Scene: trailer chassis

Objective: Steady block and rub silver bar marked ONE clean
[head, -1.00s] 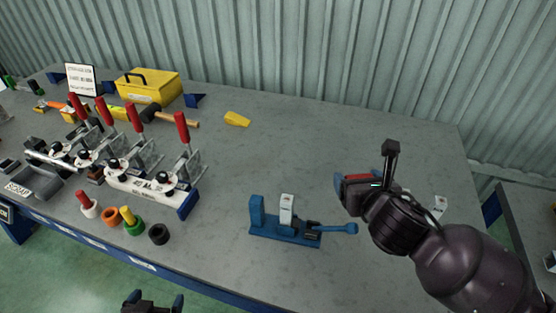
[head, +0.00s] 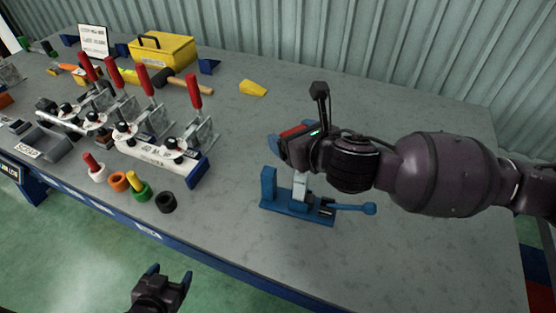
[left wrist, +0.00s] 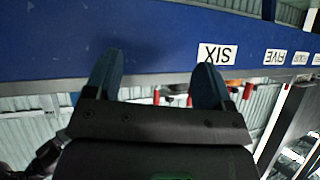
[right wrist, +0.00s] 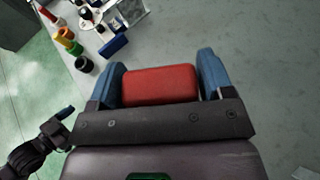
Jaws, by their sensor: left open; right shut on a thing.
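A blue block-like fixture (head: 290,208) with a handle to the right stands on the table. A silver bar (head: 300,187) stands upright in it; its top is partly covered by my right gripper, and I cannot read any marking. My right gripper (head: 281,147) is shut on a red pad (right wrist: 160,86), which also shows in the head view (head: 297,130). It appears just above and behind the bar; I cannot tell whether they touch. My left gripper (head: 169,275) is open and empty, in front of the table's front edge. The left wrist view shows its two blue fingers apart.
Red-handled toggle clamps (head: 155,145) stand left of the fixture. Several coloured rings, including a black one (head: 166,202), lie near the front edge. A yellow wedge (head: 253,88) and a yellow toolbox (head: 163,50) sit further back. Table right of the fixture looks clear.

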